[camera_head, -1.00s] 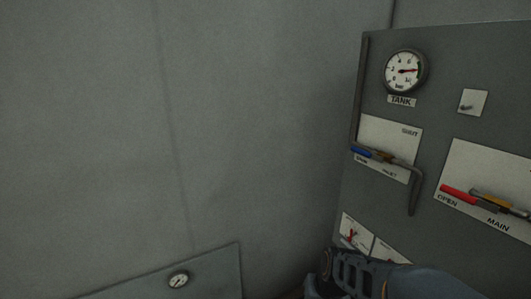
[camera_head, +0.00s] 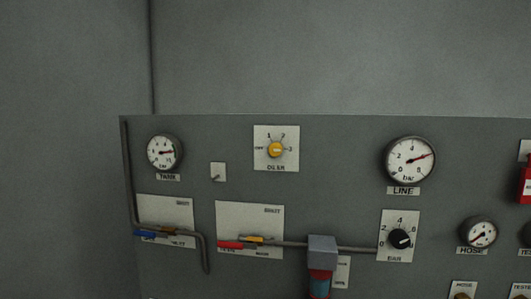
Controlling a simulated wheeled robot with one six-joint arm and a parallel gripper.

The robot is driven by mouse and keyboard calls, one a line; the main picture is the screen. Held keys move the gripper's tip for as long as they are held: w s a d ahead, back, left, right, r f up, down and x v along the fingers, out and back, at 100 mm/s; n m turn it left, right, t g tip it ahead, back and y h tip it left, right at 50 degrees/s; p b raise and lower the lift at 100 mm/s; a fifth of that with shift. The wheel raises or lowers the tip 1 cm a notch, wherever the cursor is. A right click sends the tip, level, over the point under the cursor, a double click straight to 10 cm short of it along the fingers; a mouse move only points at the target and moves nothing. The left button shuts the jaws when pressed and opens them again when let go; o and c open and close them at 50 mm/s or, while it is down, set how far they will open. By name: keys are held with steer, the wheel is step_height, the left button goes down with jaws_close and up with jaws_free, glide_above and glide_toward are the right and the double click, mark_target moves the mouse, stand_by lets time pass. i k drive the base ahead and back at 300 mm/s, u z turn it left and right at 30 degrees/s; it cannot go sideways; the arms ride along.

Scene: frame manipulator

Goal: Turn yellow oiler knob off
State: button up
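The yellow oiler knob (camera_head: 275,149) sits on a white plate (camera_head: 290,133) on the upper part of the grey panel, in the head view. The plate has marks reading OFF at left, 1 and 2 at the top and 3 at right, with a label below. The knob's pointer seems to face right, toward 3, but it is small and hard to read. My gripper is not in view.
The grey panel (camera_head: 340,150) also bears a tank gauge (camera_head: 164,152), a line gauge (camera_head: 409,160), a black bar knob (camera_head: 400,238), a blue lever (camera_head: 145,234), a red lever (camera_head: 230,244) and a hose gauge (camera_head: 477,232). Pipes run along its front.

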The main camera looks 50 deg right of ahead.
mark_target(275, 148)
steer(key=z, duration=0.75)
steer(key=k, duration=0.35)
steer(key=u, duration=0.15)
